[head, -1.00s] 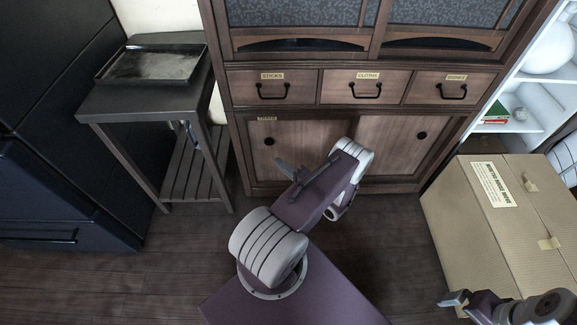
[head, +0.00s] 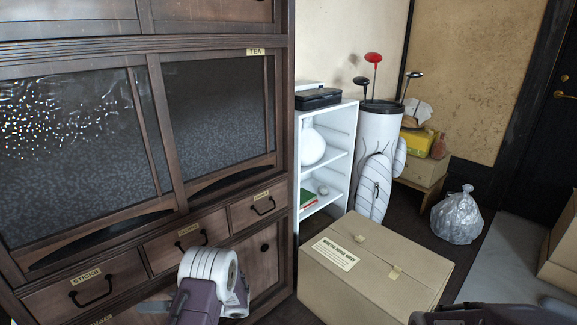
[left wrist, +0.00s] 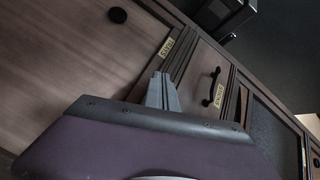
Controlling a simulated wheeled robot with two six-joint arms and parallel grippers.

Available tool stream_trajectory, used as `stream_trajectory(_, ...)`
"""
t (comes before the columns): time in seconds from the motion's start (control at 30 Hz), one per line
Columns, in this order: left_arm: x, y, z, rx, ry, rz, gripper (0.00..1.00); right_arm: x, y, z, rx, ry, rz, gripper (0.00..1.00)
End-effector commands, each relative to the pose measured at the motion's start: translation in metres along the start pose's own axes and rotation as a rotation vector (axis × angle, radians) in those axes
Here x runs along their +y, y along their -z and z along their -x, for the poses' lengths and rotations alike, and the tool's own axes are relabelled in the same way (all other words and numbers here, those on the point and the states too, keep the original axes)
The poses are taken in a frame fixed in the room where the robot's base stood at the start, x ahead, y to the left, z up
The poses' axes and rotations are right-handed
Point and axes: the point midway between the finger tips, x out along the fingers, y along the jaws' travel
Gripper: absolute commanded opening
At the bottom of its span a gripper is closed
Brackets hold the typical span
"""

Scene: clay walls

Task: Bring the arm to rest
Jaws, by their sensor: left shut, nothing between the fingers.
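My left arm (head: 199,300) with its pale ribbed joint (head: 210,265) is at the bottom of the head view, in front of the cabinet's drawers. The grey fingers of my left gripper (head: 155,306) show just left of that arm. In the left wrist view the left gripper (left wrist: 162,92) is shut and empty, its fingers pressed together in front of the cabinet. Part of my right arm (head: 500,316) shows at the lower right edge of the head view; its gripper is out of the picture.
A dark wooden cabinet (head: 110,240) with labelled drawers fills the left. A cardboard box (head: 375,270) stands on the floor near my right arm. Behind it are a white shelf (head: 343,150), a white golf bag (head: 378,140) and a filled plastic bag (head: 457,218). Some floor at the right is clear.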

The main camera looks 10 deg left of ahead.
Motion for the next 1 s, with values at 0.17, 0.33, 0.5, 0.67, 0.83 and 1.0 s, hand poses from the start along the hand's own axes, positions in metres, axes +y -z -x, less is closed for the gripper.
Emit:
stream_trajectory(0.17, -0.083, -0.030, 0.035, -0.273, -0.263, 0.032, 0.00, 0.000, 0.002, 0.019, 0.000, 0.000, 0.000, 1.00)
stream_trajectory(0.33, -0.103, -0.084, 0.089, -0.439, -0.629, -0.047, 0.00, -0.001, 0.003, 0.027, 0.000, 0.000, 0.000, 1.00)
stream_trajectory(0.5, -0.101, -0.126, 0.157, -0.468, -1.035, -0.127, 0.00, -0.001, 0.003, 0.032, 0.000, 0.000, 0.000, 1.00)
stream_trajectory(0.67, -0.084, -0.149, 0.210, -0.386, -1.347, -0.205, 0.00, -0.001, 0.003, 0.031, 0.000, 0.000, 0.000, 1.00)
stream_trajectory(0.83, -0.066, -0.131, 0.238, -0.132, -1.521, -0.306, 0.00, -0.001, 0.003, 0.031, 0.000, 0.000, 0.000, 1.00)
stream_trajectory(1.0, -0.128, -0.106, 0.243, -0.094, -1.524, -0.347, 0.00, -0.002, 0.010, 0.098, 0.001, 0.000, 0.000, 1.00)
